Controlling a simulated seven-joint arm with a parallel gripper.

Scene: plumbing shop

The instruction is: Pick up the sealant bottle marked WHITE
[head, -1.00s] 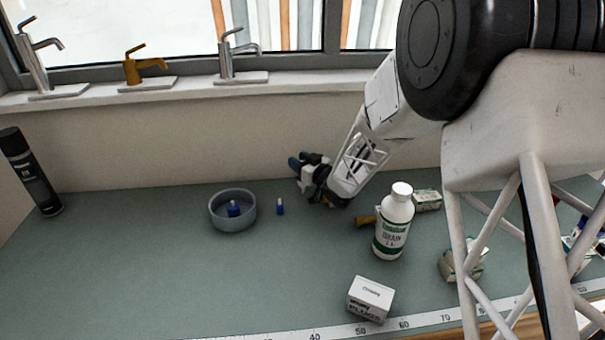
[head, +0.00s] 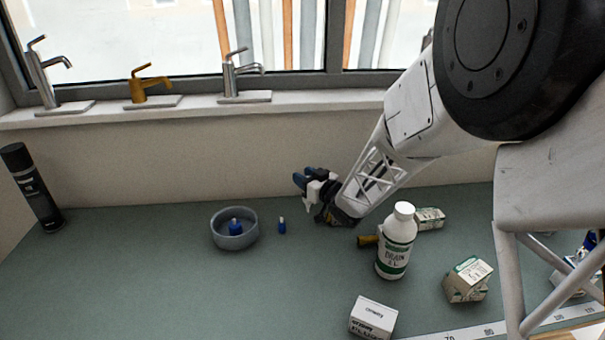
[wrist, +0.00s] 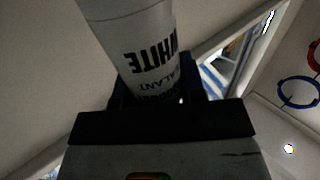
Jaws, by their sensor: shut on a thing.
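The sealant bottle marked WHITE (wrist: 148,50) fills the upper middle of the wrist view, its lettering upside down there. Its end sits between the dark blue fingers of my gripper (wrist: 165,92), which are shut on it. In the head view my gripper (head: 312,184) is in front of the back wall, right of the grey bowl. A small white shape shows at the fingers there, but its label cannot be read and the fingers partly hide it.
The grey bowl (head: 218,231) holds a small blue item; a similar blue one (head: 282,226) stands beside it. A white drain bottle (head: 397,238), a brass fitting (head: 367,241) and several small boxes (head: 373,316) are to the right. A dark spray can (head: 32,188) stands far left. The left front counter is clear.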

